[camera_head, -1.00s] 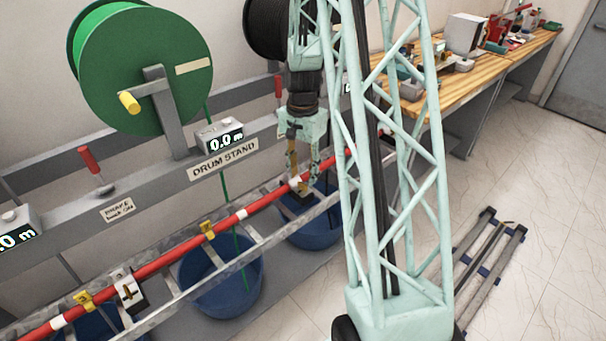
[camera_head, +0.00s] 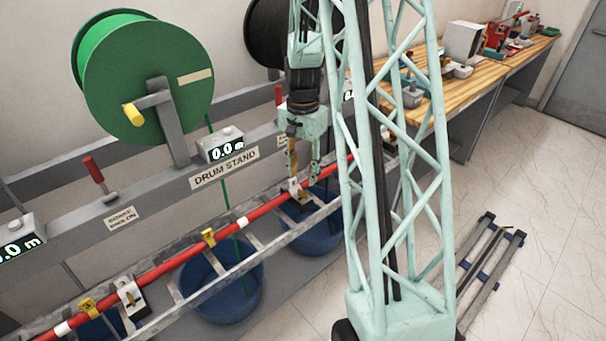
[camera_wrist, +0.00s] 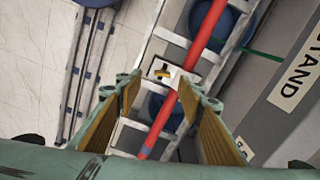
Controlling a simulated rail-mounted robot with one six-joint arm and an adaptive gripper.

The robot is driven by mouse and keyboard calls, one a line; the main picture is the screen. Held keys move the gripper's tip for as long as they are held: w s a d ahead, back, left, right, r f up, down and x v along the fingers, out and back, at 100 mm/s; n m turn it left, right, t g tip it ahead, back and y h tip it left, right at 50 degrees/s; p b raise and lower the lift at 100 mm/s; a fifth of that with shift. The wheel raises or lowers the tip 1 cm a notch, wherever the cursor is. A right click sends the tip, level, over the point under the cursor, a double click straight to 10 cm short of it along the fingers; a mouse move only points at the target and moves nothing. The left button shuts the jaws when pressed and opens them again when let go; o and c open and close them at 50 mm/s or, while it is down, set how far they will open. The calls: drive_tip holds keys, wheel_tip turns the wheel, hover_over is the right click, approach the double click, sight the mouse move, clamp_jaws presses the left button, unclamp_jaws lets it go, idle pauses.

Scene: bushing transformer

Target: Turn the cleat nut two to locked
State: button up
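A white cleat with a small brass nut (camera_wrist: 163,71) sits on the red cable (camera_wrist: 205,32) in the wrist view. My gripper (camera_wrist: 162,98) is open, with its two yellow-padded fingers apart and nothing between them. The cleat and nut show just beyond the gap between the fingertips, apart from them. In the head view my gripper (camera_head: 304,180) points down over this cleat (camera_head: 294,186), which is partly hidden by a finger. The nut's setting cannot be read. Another white cleat (camera_head: 130,296) with a brass nut is on the cable at lower left.
The cable lies along a grey metal ladder rack (camera_head: 262,246) with yellow tags (camera_head: 208,237). Blue tubs (camera_head: 225,285) stand below. The drum stand (camera_head: 190,205) with a green drum (camera_head: 150,75) runs behind. A wooden bench (camera_head: 470,85) is at the right. Open floor lies at far right.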

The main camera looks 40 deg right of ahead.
wheel_tip(320, 180, up, 7)
drive_tip(key=p, duration=0.3)
drive_tip(key=shift+p, duration=0.3)
idle(0.8)
idle(0.8)
wheel_tip(320, 180, up, 12)
idle(0.9)
